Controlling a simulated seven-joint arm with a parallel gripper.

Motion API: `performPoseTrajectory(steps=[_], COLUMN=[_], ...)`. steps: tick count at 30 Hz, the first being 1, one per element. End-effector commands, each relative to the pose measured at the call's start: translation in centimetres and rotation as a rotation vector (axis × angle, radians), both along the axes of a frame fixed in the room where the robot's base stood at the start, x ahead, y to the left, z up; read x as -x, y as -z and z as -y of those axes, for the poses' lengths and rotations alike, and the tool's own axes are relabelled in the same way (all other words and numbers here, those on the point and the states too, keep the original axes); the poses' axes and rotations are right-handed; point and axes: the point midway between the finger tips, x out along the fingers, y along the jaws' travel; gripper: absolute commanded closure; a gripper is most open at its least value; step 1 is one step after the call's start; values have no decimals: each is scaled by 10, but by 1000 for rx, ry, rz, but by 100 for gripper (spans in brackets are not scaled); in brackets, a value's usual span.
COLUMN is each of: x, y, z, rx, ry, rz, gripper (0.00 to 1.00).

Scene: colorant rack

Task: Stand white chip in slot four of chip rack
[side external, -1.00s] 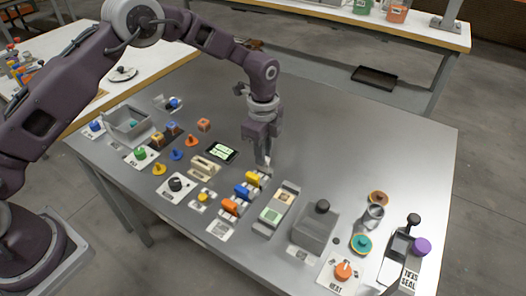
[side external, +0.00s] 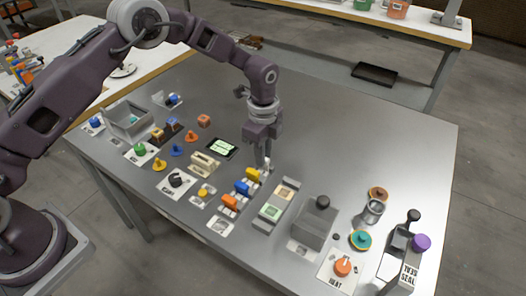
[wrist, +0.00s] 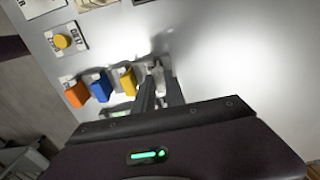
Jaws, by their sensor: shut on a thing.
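My gripper (side external: 265,165) points down at the far end of the row of coloured chips. In the wrist view, my gripper (wrist: 158,82) is shut on the white chip (wrist: 154,67), which is small and mostly hidden by the fingers. The white chip is beside the yellow chip (wrist: 127,81), at the end of the row. The yellow chip (side external: 253,174), blue chip (side external: 242,187) and orange chip (side external: 229,201) stand in a line in the chip rack. The rack's slots are mostly hidden, and I cannot tell whether the white chip is seated.
A long tray with a green pad (side external: 271,212) lies just right of the chip row. A grey box with a black knob (side external: 318,225) stands beyond it. A dark-framed display (side external: 222,149) lies to the left. The table behind my gripper is clear.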

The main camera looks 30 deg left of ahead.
Motion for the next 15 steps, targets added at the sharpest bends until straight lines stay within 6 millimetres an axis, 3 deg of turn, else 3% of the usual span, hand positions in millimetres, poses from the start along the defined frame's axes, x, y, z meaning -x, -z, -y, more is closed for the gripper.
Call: performPoseTrajectory(steps=[7,8,11,15], x=[0,0,0,0], y=[0,0,0,0], z=[0,0,0,0], rx=[0,0,0,0], ry=[0,0,0,0], rz=[0,0,0,0], gripper=[100,79,59,59])
